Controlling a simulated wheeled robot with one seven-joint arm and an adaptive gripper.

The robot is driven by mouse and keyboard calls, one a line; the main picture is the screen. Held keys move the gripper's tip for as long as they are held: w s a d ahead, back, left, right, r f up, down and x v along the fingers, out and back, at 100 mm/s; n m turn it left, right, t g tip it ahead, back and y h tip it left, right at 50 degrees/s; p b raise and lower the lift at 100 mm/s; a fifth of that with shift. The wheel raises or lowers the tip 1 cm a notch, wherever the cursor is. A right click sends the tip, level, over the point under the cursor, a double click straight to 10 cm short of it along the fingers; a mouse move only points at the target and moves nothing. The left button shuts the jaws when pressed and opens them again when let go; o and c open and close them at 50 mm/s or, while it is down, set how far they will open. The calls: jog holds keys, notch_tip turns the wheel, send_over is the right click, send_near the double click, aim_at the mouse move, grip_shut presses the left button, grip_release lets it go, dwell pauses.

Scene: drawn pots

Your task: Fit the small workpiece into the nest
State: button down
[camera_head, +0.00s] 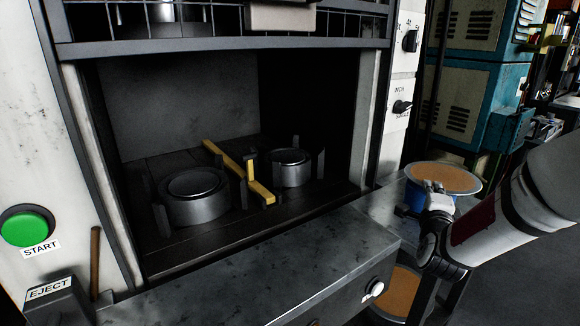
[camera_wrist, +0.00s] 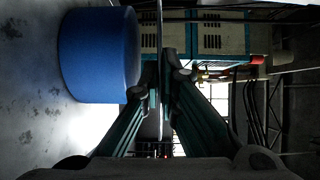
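A thin copper-coloured disc (camera_head: 455,176) with a pale rim, apparently the small workpiece, lies level over a blue drum at the right. My gripper (camera_head: 433,187) is at its near edge. In the wrist view the disc shows edge-on as a thin line (camera_wrist: 160,30) between my fingertips (camera_wrist: 162,85), which look closed on it. A gap shows between the disc and the blue drum (camera_wrist: 98,55). Inside the press are two round steel dies with upright posts: a larger left one (camera_head: 195,209) and a smaller right one (camera_head: 290,175). No disc shows on either.
A yellow bar (camera_head: 227,158) stands between the dies. Another copper-coloured disc (camera_head: 400,290) sits lower right. The press's front ledge (camera_head: 290,265) and right wall (camera_head: 385,120) lie between my gripper and the opening. A green start button (camera_head: 25,228) is at left.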

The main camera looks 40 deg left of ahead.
dwell(0.8)
jog(key=s+d+f+m+h, duration=0.1)
jog(key=s+d, duration=0.2)
jog(key=d, duration=0.6)
jog(key=s+d+m+h, duration=0.15)
jog(key=s+d, duration=0.25)
jog(key=d, duration=0.5)
jog(key=s+d+f+h, duration=0.1)
jog(key=s+d+h, duration=0.15)
jog(key=d, duration=0.65)
notch_tip(320, 180, up, 12)
jog(key=p, duration=1.2)
jog(key=s+f, duration=0.4)
jog(key=f, duration=0.3)
jog(key=s+f, duration=0.3)
jog(key=f, duration=0.3)
jog(key=shift+s+d+f+t+y, duration=0.25)
jog(key=shift+s+f+t+y, duration=0.05)
jog(key=shift+s+f, duration=0.1)
